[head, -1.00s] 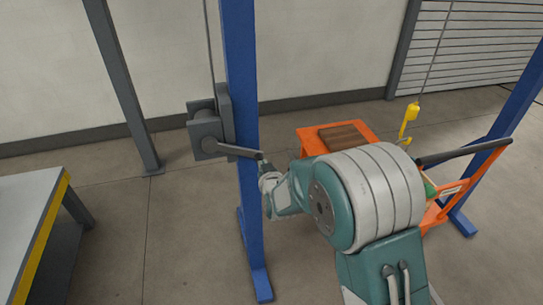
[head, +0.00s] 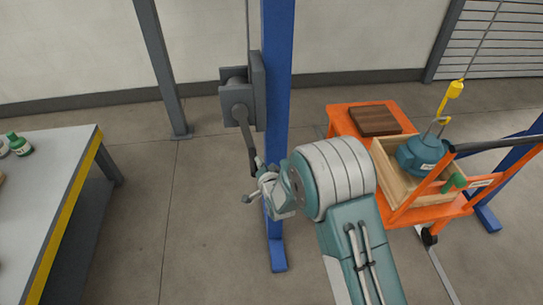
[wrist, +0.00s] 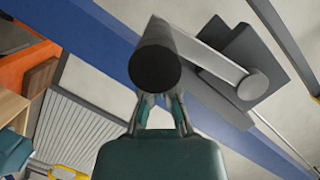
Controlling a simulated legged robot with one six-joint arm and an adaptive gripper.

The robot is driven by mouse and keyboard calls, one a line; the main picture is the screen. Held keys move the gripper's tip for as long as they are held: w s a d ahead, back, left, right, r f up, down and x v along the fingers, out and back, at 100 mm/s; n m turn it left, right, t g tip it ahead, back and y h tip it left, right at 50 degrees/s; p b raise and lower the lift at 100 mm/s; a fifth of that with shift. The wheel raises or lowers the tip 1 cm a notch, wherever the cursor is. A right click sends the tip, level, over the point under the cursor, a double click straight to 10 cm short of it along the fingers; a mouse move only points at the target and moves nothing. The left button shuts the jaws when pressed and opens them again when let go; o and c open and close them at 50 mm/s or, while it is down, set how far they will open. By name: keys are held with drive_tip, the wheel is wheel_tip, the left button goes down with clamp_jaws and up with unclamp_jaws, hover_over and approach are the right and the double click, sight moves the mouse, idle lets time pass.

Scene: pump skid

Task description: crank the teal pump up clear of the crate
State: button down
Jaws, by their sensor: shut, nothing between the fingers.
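The teal pump (head: 422,153) sits at the wooden crate (head: 392,178), its lower part hidden by the crate and cart rail. A yellow hook block (head: 455,89) hangs over it, with a hook at the pump's top. The grey winch (head: 240,95) is on the blue post, its crank (head: 247,138) pointing down and slightly right. My gripper (head: 259,174) is at the crank's lower end. In the wrist view my gripper (wrist: 160,108) is shut, its fingers just behind the dark round handle (wrist: 156,66); I cannot tell whether they touch it.
The orange cart (head: 345,120) carries the crate and a brown wooden board (head: 375,120). The blue post (head: 277,60) stands close beside my gripper. A grey table (head: 60,165) with a yellow edge and green bottles (head: 19,144) is at the left. The floor between table and post is clear.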

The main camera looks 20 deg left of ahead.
drive_tip(key=s+a+r+m+t+y, duration=0.1)
drive_tip(key=s+a+r+m+y, duration=0.2)
drive_tip(key=a+m, duration=0.4)
drive_tip(key=s+a+r+m+t, duration=0.1)
drive_tip(key=s+a+r+m, duration=0.1)
drive_tip(key=s+a+m, duration=0.45)
drive_tip(key=a+r+m+t+h, duration=0.1)
drive_tip(key=a+r+m, duration=0.2)
drive_tip(key=r+m, duration=0.3)
drive_tip(key=shift+s+r+t, duration=0.2)
drive_tip(key=shift+r+t, duration=0.2)
drive_tip(key=shift+r, duration=1)
drive_tip(key=shift+f, duration=0.1)
